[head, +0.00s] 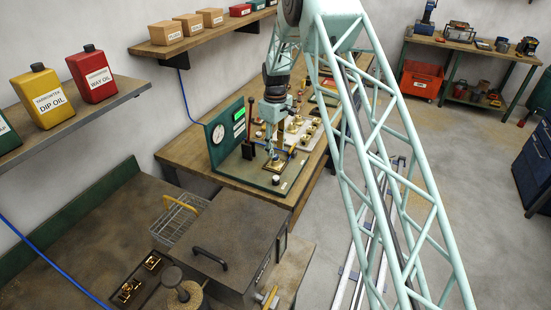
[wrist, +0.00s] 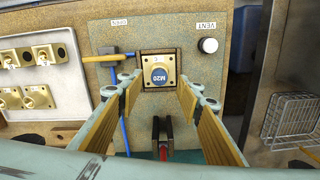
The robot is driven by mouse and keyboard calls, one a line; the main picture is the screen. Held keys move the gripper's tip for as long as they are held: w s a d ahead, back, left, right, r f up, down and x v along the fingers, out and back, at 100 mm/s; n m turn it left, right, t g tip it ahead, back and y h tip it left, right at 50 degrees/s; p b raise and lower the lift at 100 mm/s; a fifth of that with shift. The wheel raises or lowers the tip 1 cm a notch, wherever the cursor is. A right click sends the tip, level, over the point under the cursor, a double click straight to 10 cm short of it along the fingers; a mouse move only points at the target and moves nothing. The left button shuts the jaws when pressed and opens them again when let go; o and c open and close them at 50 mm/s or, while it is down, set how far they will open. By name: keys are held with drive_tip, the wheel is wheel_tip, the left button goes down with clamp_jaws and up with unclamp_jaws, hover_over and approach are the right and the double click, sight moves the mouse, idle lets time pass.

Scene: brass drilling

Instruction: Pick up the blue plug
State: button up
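The blue plug (wrist: 159,76), a round blue face marked M20, sits in a square brass block (wrist: 158,61) on the green test panel in the wrist view. My gripper (wrist: 160,88) is open, with one brass-coloured finger on each side of the plug's face and a visible gap to it. Nothing is held. In the head view my gripper (head: 271,140) points down over the brass block (head: 275,164); the plug cannot be made out clearly there.
A VENT button (wrist: 208,45) is right of the block, and a yellow lever with a blue hose (wrist: 125,125) is left of it. A dark clamp with a red handle (wrist: 163,128) stands close by. A tray of brass fittings (wrist: 38,75) lies farther left.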

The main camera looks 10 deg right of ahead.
sight(276, 156)
drive_tip(key=shift+f, duration=1.85)
drive_tip(key=shift+c, duration=0.7)
drive_tip(key=c, duration=0.7)
